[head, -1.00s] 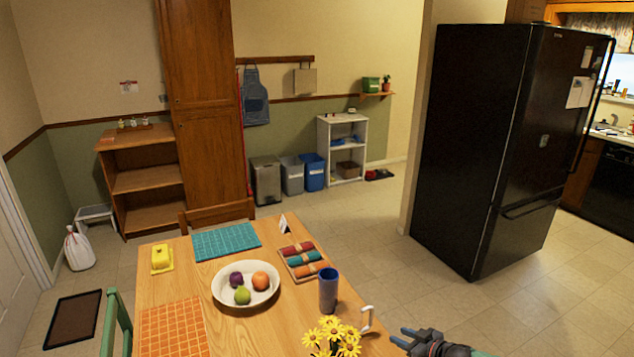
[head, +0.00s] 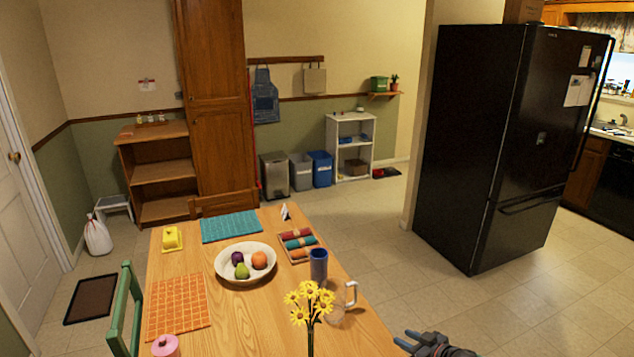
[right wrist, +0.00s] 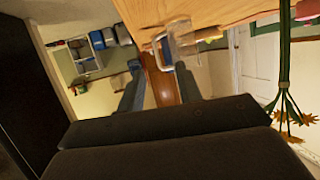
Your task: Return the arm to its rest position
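My right gripper (head: 406,342) is at the bottom of the head view, off the right edge of the wooden table (head: 207,262). In the right wrist view its two fingers (right wrist: 158,92) stand apart with nothing held between them. My left gripper is not in view.
On the table's near right part stand yellow flowers (head: 310,298), a clear glass pitcher (head: 337,313) and a blue cup (head: 318,266). A white fruit bowl (head: 229,273), placemats and a yellow butter dish (head: 172,239) lie farther left. Open floor (head: 440,300) separates the table from the black fridge (head: 462,140).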

